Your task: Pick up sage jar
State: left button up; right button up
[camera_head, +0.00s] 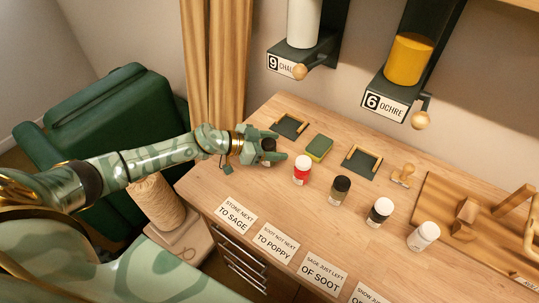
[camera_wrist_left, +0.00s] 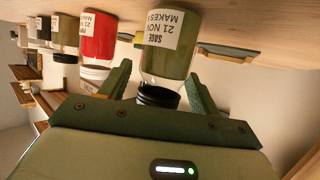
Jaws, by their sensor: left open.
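The sage jar is a clear jar of green pigment with a black lid. In the left wrist view the sage jar (camera_wrist_left: 172,45) shows its label, and its lid end is between my open left fingers (camera_wrist_left: 162,88). A gap shows beside the lid, so the jar is not clamped. In the head view my left gripper (camera_head: 278,146) is at the table's left end, around the jar's dark lid (camera_head: 268,145); the fingers hide most of the jar there. My right gripper is not in view.
A red jar (camera_head: 302,170) stands close to the right of my left gripper. Beyond it are a dark jar (camera_head: 339,191), a black-banded jar (camera_head: 380,213) and a white jar (camera_head: 423,237). A green sponge (camera_head: 319,147) and dark trays (camera_head: 291,126) lie behind.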

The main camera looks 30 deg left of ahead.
pick_arm(q)
jog(key=shift+w+d, duration=0.15)
jog(key=shift+w, duration=0.05)
jog(key=shift+s, duration=0.1)
jog(key=c, duration=1.1)
jog(key=shift+r, duration=0.1)
